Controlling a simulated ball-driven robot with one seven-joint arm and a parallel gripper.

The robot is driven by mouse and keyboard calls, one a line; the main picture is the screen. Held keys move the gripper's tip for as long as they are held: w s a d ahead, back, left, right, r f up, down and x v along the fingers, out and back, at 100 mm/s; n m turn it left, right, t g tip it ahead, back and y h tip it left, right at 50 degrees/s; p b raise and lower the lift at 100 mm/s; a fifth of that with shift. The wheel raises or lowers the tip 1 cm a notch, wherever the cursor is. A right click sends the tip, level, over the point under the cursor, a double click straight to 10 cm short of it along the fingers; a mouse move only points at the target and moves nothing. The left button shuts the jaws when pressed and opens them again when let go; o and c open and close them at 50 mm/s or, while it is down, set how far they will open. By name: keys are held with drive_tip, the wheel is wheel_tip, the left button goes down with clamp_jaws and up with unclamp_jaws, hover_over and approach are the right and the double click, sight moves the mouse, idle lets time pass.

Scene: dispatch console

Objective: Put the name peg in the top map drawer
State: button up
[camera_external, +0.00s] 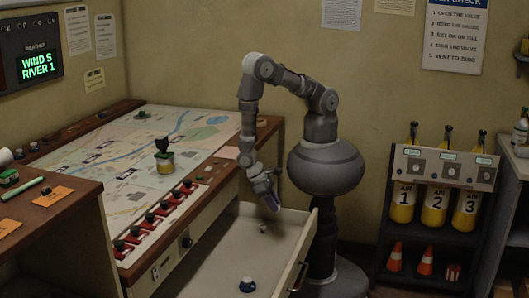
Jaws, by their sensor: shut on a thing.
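The top map drawer (222,258) is pulled open from the map table, and its pale inside shows. My gripper (269,195) points down above the drawer, toward its far end. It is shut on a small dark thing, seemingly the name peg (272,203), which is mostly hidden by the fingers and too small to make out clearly. The peg looks to be above the drawer floor, not resting on it.
The drawer's middle is clear.

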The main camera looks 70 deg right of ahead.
hover_over(280, 246)
drive_tip(key=w, duration=0.3)
wheel_tip(280, 246, down, 5)
drive_tip(key=f+b, duration=0.1)
drive_tip(key=f, duration=0.2)
drive_tip(key=f+b, duration=0.1)
drive_tip(key=f, duration=0.3)
drive_tip(key=f+b, duration=0.2)
drive_tip(key=f, duration=0.1)
drive_tip(key=shift+s+a+f, duration=0.1)
drive_tip(key=shift+a+f, duration=0.15)
drive_tip(key=shift+r, duration=0.1)
drive_tip(key=o, duration=1)
drive_tip(key=p+v, duration=0.4)
drive_tip(key=v, duration=0.8)
